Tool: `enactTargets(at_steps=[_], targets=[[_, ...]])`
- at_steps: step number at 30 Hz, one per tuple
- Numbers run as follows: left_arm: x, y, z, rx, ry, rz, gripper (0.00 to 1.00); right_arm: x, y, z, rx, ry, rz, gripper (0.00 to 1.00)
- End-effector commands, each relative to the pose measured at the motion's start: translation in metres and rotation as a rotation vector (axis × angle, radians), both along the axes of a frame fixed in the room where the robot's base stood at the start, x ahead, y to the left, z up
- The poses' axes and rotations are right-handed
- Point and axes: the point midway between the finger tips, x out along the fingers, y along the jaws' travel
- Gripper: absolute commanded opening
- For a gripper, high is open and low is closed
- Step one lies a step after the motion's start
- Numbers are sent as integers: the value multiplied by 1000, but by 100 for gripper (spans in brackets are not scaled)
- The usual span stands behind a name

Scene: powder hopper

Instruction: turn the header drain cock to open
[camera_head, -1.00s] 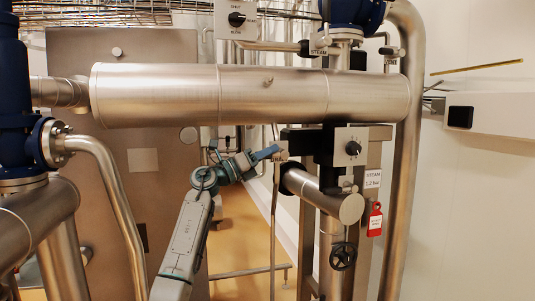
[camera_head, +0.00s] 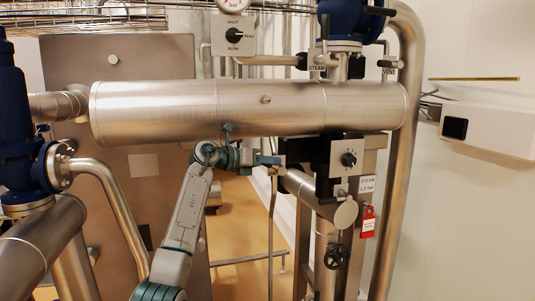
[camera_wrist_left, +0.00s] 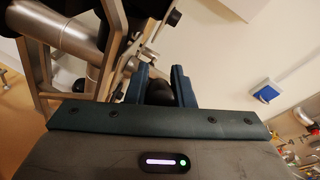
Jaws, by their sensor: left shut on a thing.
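The steel header (camera_head: 250,108) lies level across the head view. My left gripper (camera_head: 270,160) is just below it, its blue fingers pointing right at the top of a thin vertical pipe. In the left wrist view the two blue fingers (camera_wrist_left: 161,84) are shut on a dark rounded piece (camera_wrist_left: 160,93), which looks like the drain cock handle. The fingers and the wrist hide most of the cock, so I cannot tell its angle. My right gripper is not in view.
A selector box with a black knob (camera_head: 348,159) stands right of the gripper, above a capped steel pipe (camera_head: 346,214). A thin vertical pipe (camera_head: 271,235) runs below the gripper.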

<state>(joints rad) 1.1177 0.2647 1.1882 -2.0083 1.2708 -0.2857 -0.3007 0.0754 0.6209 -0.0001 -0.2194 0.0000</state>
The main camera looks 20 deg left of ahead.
Motion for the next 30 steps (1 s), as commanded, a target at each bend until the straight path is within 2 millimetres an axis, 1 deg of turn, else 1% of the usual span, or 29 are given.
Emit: enactTargets(at_steps=[1, 6, 20, 21, 23, 24, 30], targets=[[0, -1, 4, 14, 10, -1, 0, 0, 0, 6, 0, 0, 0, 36], [1, -1, 3, 46, 33, 0, 0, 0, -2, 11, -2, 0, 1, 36], [1, -2, 1, 55, 37, 0, 0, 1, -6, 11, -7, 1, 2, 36], [1, -2, 1, 55, 37, 0, 29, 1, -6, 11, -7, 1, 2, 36], [1, -2, 1, 55, 37, 0, 41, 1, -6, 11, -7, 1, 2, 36], [1, -2, 1, 55, 37, 0, 43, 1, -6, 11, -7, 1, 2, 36], [1, -2, 2, 54, 37, 0, 43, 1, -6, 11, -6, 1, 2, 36]])
